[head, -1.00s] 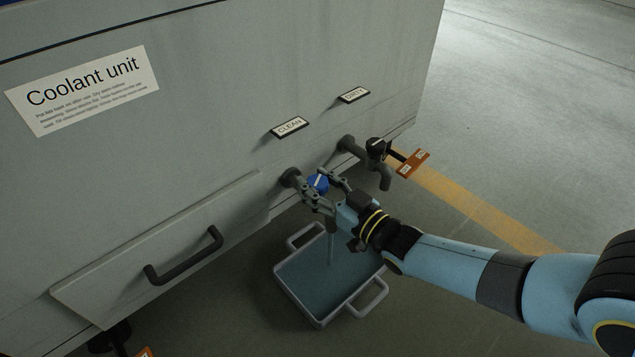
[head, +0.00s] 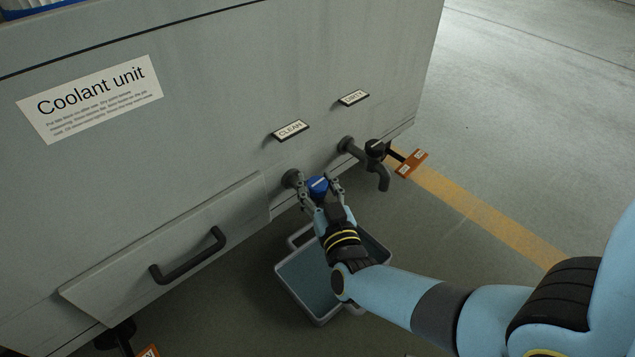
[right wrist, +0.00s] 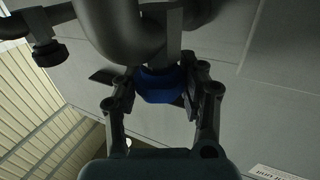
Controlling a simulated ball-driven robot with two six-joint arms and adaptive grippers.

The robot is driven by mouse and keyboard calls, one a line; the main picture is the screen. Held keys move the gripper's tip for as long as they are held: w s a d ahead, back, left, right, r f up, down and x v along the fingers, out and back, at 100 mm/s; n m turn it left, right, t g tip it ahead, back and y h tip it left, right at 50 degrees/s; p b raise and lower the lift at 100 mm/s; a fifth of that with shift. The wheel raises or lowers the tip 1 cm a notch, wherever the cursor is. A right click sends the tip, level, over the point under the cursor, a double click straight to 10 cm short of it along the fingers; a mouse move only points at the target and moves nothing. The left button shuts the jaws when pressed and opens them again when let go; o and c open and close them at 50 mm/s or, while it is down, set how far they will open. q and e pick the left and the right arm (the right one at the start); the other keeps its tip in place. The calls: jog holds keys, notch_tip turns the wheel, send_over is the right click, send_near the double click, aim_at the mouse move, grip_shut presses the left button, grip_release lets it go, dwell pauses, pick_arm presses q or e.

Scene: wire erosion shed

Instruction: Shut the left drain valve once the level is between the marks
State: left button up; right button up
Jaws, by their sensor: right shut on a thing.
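The left drain valve, under the "CLEAN" label (head: 290,130), has a blue knob (head: 317,185) on a grey pipe (head: 291,178). My right gripper (head: 318,190) is shut on the blue knob, with its fingers on either side. In the right wrist view the blue knob (right wrist: 160,88) sits between the fingers, below the curved pipe (right wrist: 120,30). A grey tray (head: 294,293) with liquid in it stands on the floor below; my right arm hides part of it. No pouring stream shows, but my arm covers that place. I cannot make out level marks. My left gripper is out of view.
The right valve (head: 375,150), with a black knob and the "DIRTY" label (head: 353,97), stands beside it, with an orange tag (head: 411,163). A drawer handle (head: 188,257) sticks out of the coolant unit (head: 200,100) at left. Floor to the right is clear.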

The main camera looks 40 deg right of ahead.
aim_at(317, 183)
jog(key=shift+m+h, duration=0.3)
jog(key=shift+h, duration=0.1)
jog(key=o, duration=1.2)
jog(key=shift+r, duration=0.15)
notch_tip(317, 183, up, 10)
jog(key=shift+f, duration=0.15)
